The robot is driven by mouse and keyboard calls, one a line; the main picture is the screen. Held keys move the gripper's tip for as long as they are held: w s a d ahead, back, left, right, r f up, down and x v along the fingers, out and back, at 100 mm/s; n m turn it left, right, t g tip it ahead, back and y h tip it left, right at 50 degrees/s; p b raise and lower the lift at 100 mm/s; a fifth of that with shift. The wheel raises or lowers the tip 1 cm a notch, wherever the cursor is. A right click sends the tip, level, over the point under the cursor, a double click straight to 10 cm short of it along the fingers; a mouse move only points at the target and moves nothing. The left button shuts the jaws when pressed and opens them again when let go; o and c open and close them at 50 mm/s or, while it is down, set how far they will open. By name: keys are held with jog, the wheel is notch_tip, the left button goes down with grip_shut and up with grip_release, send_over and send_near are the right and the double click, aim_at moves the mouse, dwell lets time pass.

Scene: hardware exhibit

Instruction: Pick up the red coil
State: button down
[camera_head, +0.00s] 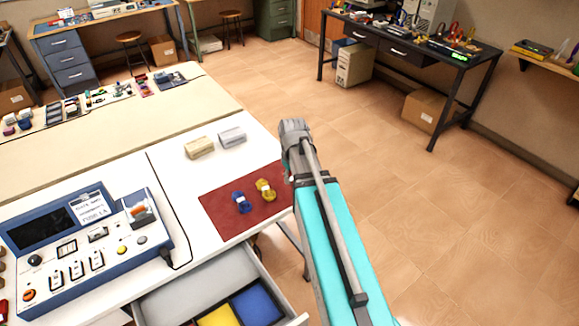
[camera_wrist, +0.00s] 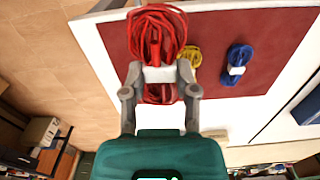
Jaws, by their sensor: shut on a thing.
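The red coil (camera_wrist: 156,30) is a loop of red cable with a white band around its middle. In the wrist view it sits between the two fingers of my gripper (camera_wrist: 157,75), which is shut on it at the white band. The coil appears close to the camera, in front of the dark red mat (camera_wrist: 280,30); I cannot tell its exact height. In the head view my arm hides the coil, and the gripper's fingers are not clearly visible.
A yellow coil (camera_head: 265,189) and a blue coil (camera_head: 241,202) lie on the mat. Two small blocks, beige (camera_head: 199,148) and grey (camera_head: 232,137), stand behind it. A blue control console (camera_head: 95,250) is at left. An open drawer (camera_head: 160,306) juts out below the table.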

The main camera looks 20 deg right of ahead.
jog(key=shift+s+a+r+p, duration=0.15)
jog(key=shift+s+r, duration=0.1)
jog(key=shift+s, duration=0.3)
jog(key=shift+s+d+r+p, duration=0.15)
jog(key=shift+s+r, duration=0.1)
jog(key=shift+s, duration=0.3)
